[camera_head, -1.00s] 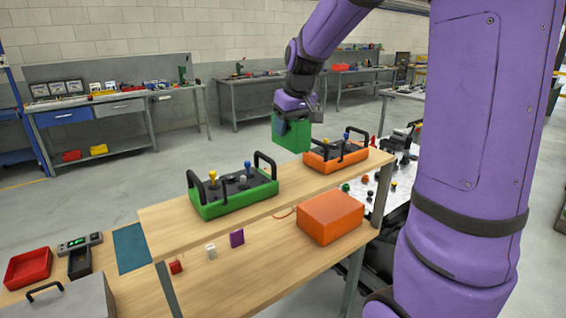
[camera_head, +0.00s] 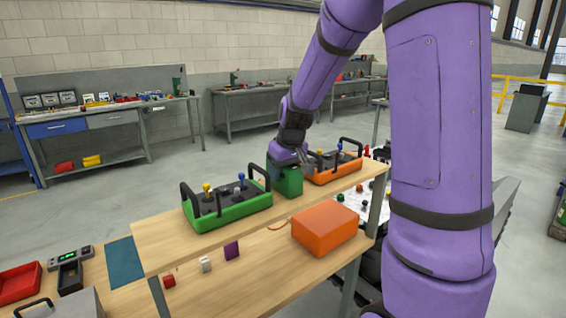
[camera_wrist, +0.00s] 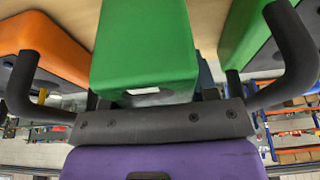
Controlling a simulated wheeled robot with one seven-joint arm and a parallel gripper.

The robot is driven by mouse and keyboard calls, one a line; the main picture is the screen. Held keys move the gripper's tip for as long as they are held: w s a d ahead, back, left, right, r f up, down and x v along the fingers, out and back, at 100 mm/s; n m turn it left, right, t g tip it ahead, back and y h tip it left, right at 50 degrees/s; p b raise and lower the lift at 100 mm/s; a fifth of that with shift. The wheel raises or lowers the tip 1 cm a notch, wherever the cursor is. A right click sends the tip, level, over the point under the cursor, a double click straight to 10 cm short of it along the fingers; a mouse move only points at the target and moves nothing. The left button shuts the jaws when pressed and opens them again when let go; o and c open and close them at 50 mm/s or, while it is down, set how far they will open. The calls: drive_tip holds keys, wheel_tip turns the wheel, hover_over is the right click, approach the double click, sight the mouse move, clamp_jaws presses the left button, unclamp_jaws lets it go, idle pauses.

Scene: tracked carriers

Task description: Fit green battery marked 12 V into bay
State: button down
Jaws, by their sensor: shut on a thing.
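A green block-shaped battery (camera_head: 288,182) is held by my gripper (camera_head: 291,164), which is shut on it. It is low over the upper shelf, between the green control box (camera_head: 232,208) and the orange control box (camera_head: 335,172). I cannot tell whether it touches the shelf. In the wrist view the battery (camera_wrist: 145,45) shows a pale patch on its near edge; no 12 V mark is legible. Dark curved handles flank my gripper there, close on both sides. I cannot make out a battery bay on either control box.
The wooden upper shelf (camera_head: 160,238) carries both control boxes. Below it are an orange box (camera_head: 325,228) and small red, white and purple blocks. A charger-like device (camera_head: 68,257) and a red tray (camera_head: 20,280) stand at the left.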

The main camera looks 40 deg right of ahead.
idle(0.3)
drive_tip(key=shift+c, duration=2)
unclamp_jaws()
drive_tip(key=shift+f, duration=0.1)
